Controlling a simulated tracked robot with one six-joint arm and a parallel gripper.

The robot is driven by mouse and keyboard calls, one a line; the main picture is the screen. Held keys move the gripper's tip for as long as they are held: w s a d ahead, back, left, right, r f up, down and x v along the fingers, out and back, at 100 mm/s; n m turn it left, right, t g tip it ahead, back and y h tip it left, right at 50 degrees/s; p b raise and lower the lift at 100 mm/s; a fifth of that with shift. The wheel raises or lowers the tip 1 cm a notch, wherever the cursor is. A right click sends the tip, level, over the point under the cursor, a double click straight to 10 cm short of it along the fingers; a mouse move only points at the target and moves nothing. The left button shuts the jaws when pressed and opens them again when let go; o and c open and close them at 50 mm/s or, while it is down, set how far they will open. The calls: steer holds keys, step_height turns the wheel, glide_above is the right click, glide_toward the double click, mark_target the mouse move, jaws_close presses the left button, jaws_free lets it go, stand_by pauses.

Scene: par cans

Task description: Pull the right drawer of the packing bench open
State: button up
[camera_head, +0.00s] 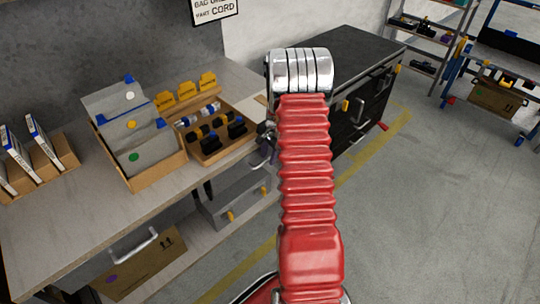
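The packing bench (60,222) is a long pale table at the left. Its right drawer (236,204) is grey and sits under the bench top near the right end, with a handle (262,190) at its right, close to my red arm. A grey front shows above the drawer's face, but I cannot tell how far the drawer stands out. The left drawer (112,258) has a pale bar handle. My gripper (267,142) is mostly hidden behind my arm; only dark metallic parts show at the arm's left, by the bench's front edge. Its fingers are not clear.
On the bench are a box of grey folders (142,160), a wooden tray (215,140) of small parts and a rack of binders (38,165). A cardboard box (140,268) is below. A dark cabinet (345,125) stands behind my arm.

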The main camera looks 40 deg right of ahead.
jaws_close()
stand_by(0.3)
